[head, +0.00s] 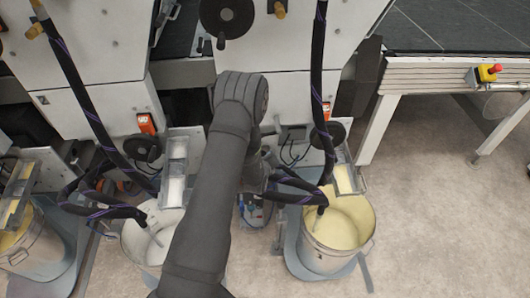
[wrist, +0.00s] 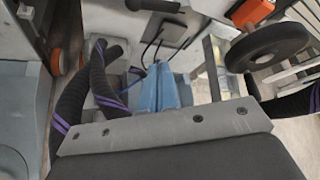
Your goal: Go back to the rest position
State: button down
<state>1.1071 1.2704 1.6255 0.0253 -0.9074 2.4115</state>
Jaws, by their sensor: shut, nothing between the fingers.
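My gripper (wrist: 164,88) shows in the wrist view as two blue fingers side by side, beyond a grey bolted bracket. The fingers are together with nothing between them. In the head view my dark grey arm reaches up the middle to the front of the coater, and the gripper is mostly hidden beside it. The white coating machine (head: 290,45) stands beyond the arm. A bucket of pale yellow liquid (head: 372,236) stands right of the arm. A bucket of white liquid (head: 131,240) is left of it, partly covered by the arm.
Black hoses with purple stripes (head: 317,75) hang down to the buckets. Another bucket (head: 38,262) stands at far left. A conveyor table (head: 445,75) with a red emergency button (head: 494,69) is at upper right. The floor (head: 450,220) at lower right is clear.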

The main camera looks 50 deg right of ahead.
dwell(0.3)
jog(key=w+d+f+n, duration=0.1)
jog(key=w+d+f, duration=0.3)
jog(key=d, duration=0.4)
jog(key=shift+w+d+h, duration=0.15)
jog(key=shift+w+h, duration=0.25)
jog(key=shift+w, duration=0.15)
jog(key=shift+r, duration=0.1)
